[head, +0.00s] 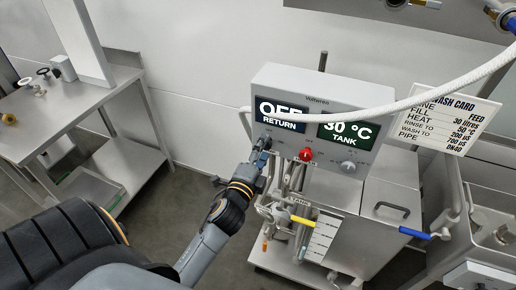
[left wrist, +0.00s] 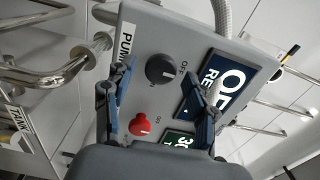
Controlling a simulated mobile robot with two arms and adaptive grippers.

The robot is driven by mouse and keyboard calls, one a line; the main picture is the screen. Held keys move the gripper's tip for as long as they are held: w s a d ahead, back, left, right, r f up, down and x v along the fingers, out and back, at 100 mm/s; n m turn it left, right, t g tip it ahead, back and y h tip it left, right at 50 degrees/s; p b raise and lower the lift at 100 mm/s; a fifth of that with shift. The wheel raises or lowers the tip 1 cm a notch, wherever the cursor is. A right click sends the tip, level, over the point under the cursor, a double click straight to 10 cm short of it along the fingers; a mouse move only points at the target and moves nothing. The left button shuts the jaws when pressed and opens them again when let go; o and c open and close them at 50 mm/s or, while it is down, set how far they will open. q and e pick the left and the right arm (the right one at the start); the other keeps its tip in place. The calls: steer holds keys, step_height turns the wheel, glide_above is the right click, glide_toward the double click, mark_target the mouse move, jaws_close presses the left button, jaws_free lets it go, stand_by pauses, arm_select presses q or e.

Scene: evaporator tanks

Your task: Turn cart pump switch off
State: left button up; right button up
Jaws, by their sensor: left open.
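The grey cart control box (head: 335,85) has a black round knob (left wrist: 160,70) on its front panel. In the left wrist view this knob has a small light mark, lies near a PUMP label (left wrist: 126,42), and has "OFF" printed beside it. My left gripper (left wrist: 158,80) is open, with one finger on each side of the knob; I cannot tell whether they touch it. In the head view the left gripper (head: 260,150) is at the lower left of the panel and largely hides the knob. The return display (head: 280,115) reads OFF. My right gripper is in neither view.
A red knob (head: 306,154) and a grey knob (head: 348,167) sit on the same panel. The tank display (head: 346,131) reads 30 °C. Pipes and a yellow-handled valve (head: 301,220) are below. A steel table (head: 70,120) stands left.

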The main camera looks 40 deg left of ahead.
arm_select(q)
steer(key=v, duration=1.1)
steer(key=shift+s, duration=0.4)
steer(key=shift+d, duration=0.15)
